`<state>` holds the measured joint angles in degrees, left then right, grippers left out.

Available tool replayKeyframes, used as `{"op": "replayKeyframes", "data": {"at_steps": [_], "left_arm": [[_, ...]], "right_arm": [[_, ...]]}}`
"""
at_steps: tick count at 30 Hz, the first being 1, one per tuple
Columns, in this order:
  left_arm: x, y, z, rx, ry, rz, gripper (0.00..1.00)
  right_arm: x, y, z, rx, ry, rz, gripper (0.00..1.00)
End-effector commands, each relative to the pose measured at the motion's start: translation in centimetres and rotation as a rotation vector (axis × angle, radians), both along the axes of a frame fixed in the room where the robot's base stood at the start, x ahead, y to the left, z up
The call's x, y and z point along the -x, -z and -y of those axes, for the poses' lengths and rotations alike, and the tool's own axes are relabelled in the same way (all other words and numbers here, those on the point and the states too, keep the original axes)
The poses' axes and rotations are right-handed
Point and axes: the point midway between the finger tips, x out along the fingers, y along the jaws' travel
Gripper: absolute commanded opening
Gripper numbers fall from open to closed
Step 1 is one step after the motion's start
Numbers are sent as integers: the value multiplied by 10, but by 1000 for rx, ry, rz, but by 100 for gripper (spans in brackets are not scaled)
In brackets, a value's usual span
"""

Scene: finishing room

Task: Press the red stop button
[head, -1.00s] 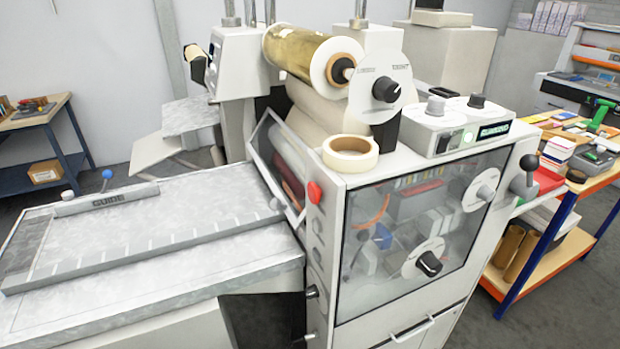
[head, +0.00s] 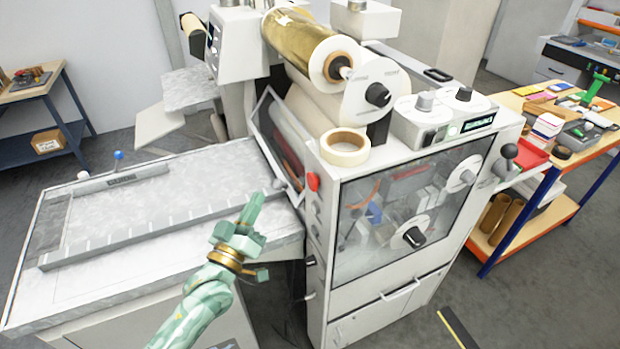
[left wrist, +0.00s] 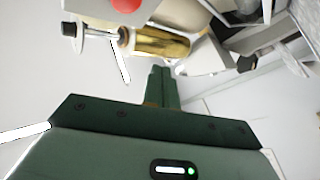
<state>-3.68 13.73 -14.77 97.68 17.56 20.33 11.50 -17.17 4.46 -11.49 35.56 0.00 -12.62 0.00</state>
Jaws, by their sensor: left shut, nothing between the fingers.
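The red stop button (head: 313,181) is a small round red knob on the front left post of the white machine, below the tape roll. In the left wrist view the red button (left wrist: 126,4) shows at the top edge, partly cut off. My left gripper (head: 254,205) is green with a brass-coloured ring at the wrist. It is shut and empty, left of the button in the head view and apart from it. In the left wrist view its fingers (left wrist: 160,78) are together and point up the picture. My right gripper is not in view.
The grey feed table (head: 160,200) with its guide bar lies to the left. A tape roll (head: 345,147) sits on the machine (head: 385,285) near the button. A tilted clear guard (head: 277,145) stands just left of the button. A cluttered bench (head: 540,230) is at right.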

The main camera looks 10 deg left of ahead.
Motion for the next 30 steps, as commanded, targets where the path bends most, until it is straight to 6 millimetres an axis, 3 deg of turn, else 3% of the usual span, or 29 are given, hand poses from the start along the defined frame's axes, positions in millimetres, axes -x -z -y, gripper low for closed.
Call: {"op": "replayKeyframes", "data": {"at_steps": [11,22,30], "left_arm": [[-6,2,9,-1,-1,0,0],[-35,3,51,-1,0,-1,0],[-48,2,70,-2,-1,-2,0]], "right_arm": [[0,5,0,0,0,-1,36],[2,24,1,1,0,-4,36],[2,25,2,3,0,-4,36]]}}
